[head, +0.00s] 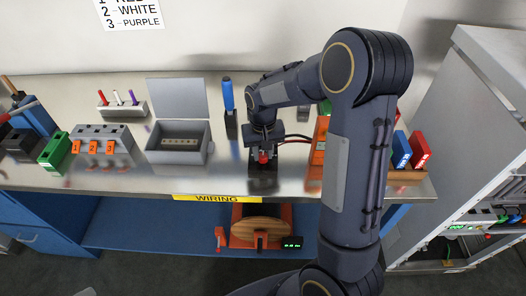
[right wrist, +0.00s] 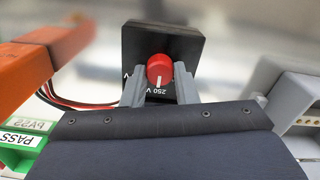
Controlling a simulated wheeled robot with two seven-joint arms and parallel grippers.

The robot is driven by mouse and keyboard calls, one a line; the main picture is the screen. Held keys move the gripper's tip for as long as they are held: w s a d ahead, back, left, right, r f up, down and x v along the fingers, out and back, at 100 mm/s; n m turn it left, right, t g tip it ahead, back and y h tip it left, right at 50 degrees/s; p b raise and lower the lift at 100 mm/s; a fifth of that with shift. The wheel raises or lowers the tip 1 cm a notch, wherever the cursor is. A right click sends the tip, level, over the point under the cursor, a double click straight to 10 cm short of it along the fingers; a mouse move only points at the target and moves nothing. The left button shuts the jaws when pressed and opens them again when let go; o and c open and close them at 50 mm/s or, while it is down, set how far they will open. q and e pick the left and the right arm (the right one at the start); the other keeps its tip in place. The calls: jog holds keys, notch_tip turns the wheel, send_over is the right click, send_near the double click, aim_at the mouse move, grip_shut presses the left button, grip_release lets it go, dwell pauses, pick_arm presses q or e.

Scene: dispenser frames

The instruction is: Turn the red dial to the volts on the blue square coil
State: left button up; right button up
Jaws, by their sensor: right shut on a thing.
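The red dial (right wrist: 160,68) sits on a black square box (right wrist: 160,40) in the right wrist view. Its white mark points toward the label "250 V" below it; a partly covered "V" shows at the left. My right gripper (right wrist: 160,76) has one finger on each side of the dial and is shut on it. In the head view the dial (head: 264,156) shows small under my right gripper (head: 264,150). A blue block (head: 402,151) with white print stands at the right beside a red one; the print is too small to read, and I cannot tell whether it is the coil. My left gripper is not in view.
Red and black wires (right wrist: 80,104) run left from the box. An orange thing (right wrist: 40,62) is close on the left and a grey case (right wrist: 300,100) on the right. The open grey box (head: 178,150) and a switch block (head: 103,136) stand left on the bench.

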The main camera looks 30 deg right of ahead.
aim_at(263, 155)
jog(key=o, duration=1)
notch_tip(263, 155, up, 7)
jog(key=shift+r, duration=0.45)
jog(key=shift+s+r, duration=0.1)
jog(key=shift+s, duration=0.05)
jog(key=s+a+r+t+y, duration=0.1)
jog(key=s+a+t, duration=0.1)
jog(key=s, duration=0.5)
jog(key=s+a+r+n+t+y, duration=0.1)
jog(key=s+a+r, duration=0.1)
jog(key=s, duration=0.5)
jog(key=s+a+r+n+t+y, duration=0.1)
jog(key=s+a+t, duration=0.1)
jog(key=s, duration=0.6)
jog(key=shift+s+a+r+t+y, duration=0.1)
jog(key=shift+a+r+t+y, duration=0.1)
jog(key=shift+a, duration=0.2)
jog(key=shift+a+r+t+y, duration=0.1)
jog(key=shift+a+y, duration=0.1)
jog(key=shift+a, duration=0.2)
